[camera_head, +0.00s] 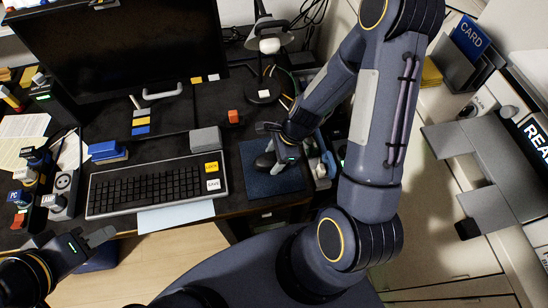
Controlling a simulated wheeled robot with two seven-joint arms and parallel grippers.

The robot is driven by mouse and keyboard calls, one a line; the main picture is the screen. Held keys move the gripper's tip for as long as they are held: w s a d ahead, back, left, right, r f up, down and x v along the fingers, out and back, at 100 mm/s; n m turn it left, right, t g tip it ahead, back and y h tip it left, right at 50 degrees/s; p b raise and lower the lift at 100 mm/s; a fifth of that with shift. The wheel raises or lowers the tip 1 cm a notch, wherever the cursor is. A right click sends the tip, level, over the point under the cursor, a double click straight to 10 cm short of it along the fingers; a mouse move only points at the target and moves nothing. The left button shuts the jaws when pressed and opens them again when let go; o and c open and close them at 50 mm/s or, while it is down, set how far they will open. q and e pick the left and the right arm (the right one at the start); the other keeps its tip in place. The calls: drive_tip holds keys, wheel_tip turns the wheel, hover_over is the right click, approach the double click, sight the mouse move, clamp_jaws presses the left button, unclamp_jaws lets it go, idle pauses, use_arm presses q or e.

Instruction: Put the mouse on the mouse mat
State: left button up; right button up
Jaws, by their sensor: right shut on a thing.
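The dark blue mouse mat (258,188) lies on the dark desk to the right of the keyboard. My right gripper (270,146) reaches down over the mat from the upper right and is shut on the dark mouse (264,160). The mouse is over the mat's middle, partly hidden by the gripper. I cannot tell whether it touches the mat. My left gripper (98,237) is at the lower left, in front of the desk's front edge and away from the mouse. Its jaw gap is not clear.
The keyboard (150,187) and a grey box (206,139) stand left of the mat. A monitor (120,45) is behind. A small red block (233,116) and a desk lamp (265,45) stand farther back. Several small items crowd the desk's left end.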

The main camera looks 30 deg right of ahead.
drive_tip(key=shift+f, duration=0.15)
drive_tip(key=shift+f, duration=0.15)
drive_tip(key=o, duration=1)
drive_tip(key=shift+r, duration=0.35)
drive_tip(key=p+v, duration=0.2)
drive_tip(key=v, duration=0.9)
drive_tip(key=s+a+r+n+t, duration=0.1)
drive_tip(key=s+r+n, duration=0.3)
drive_tip(key=r+n, duration=0.1)
drive_tip(key=s+a+r+n+t, duration=0.1)
drive_tip(key=s+r+n+t, duration=0.1)
drive_tip(key=s+r+n, duration=0.2)
drive_tip(key=s+a+r+n+t, duration=0.1)
drive_tip(key=s+r+n, duration=0.4)
drive_tip(key=r+n, duration=0.3)
drive_tip(key=shift+a+r+n+h, duration=0.1)
drive_tip(key=shift+a+n+h, duration=0.05)
drive_tip(key=shift+n, duration=0.45)
drive_tip(key=shift+a+r+n+h, duration=0.1)
drive_tip(key=shift+n+h, duration=0.05)
drive_tip(key=shift+n, duration=0.45)
